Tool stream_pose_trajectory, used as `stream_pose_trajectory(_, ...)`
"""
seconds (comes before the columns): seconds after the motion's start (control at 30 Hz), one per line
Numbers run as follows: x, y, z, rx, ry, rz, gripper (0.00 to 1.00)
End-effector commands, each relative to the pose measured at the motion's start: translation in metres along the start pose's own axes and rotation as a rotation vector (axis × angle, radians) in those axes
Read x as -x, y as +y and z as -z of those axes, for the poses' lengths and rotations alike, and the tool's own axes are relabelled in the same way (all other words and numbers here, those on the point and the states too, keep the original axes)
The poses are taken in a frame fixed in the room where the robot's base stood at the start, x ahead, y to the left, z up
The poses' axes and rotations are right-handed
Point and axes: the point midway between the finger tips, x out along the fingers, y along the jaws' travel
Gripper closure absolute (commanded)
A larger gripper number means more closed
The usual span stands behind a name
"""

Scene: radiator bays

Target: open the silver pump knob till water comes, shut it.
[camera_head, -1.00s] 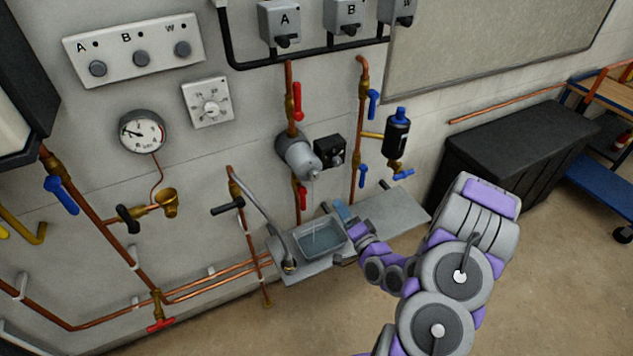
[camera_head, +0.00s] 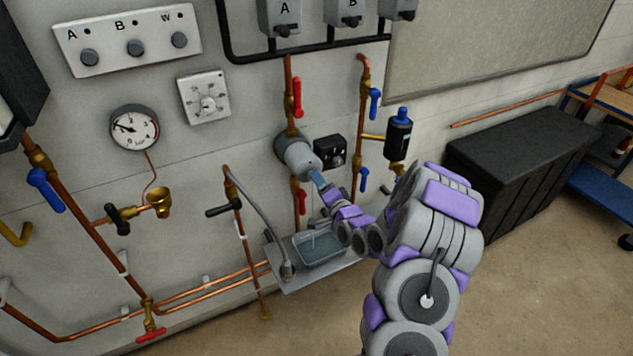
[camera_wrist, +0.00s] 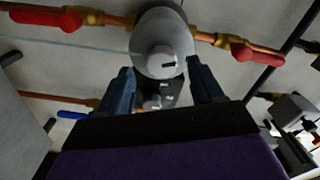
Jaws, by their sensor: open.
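The grey pump (camera_head: 294,150) sits on the copper pipe between two red-handled valves. Its round silver knob (camera_wrist: 164,62) faces me in the wrist view, with a small dark mark on it. My gripper (camera_head: 318,180) is just in front of and below the pump in the head view. In the wrist view my gripper (camera_wrist: 160,78) is open, its blue fingers on either side below the knob, with nothing held between them. The grey tray (camera_head: 296,262) under the pump holds what looks like clear water. A faint pale streak shows there; I cannot tell whether water is running.
A black control box (camera_head: 330,152) is right beside the pump. Red valve levers (camera_head: 298,97) are above and below it. A blue-and-black bottle-shaped fitting (camera_head: 398,135) is to the right. A bent grey spout (camera_head: 262,215) stands at the tray's left.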

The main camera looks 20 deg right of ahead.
Motion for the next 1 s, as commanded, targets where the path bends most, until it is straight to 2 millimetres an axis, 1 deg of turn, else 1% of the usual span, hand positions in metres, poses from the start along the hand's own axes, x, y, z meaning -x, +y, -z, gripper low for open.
stream_pose_trajectory(0.03,-0.007,0.001,-0.001,0.002,-0.002,0.002,0.34)
stream_pose_trajectory(0.1,-0.015,0.000,-0.001,0.002,-0.001,0.004,0.34)
stream_pose_trajectory(0.23,-0.025,0.000,0.001,0.002,0.000,0.004,0.34)
stream_pose_trajectory(0.37,-0.028,0.000,0.001,-0.001,0.000,0.002,0.34)
stream_pose_trajectory(0.6,-0.028,0.000,0.001,-0.001,0.000,0.001,0.34)
stream_pose_trajectory(0.67,-0.028,0.001,0.001,-0.001,0.000,0.001,0.39)
stream_pose_trajectory(1.0,-0.028,0.001,0.001,-0.001,0.000,0.000,0.71)
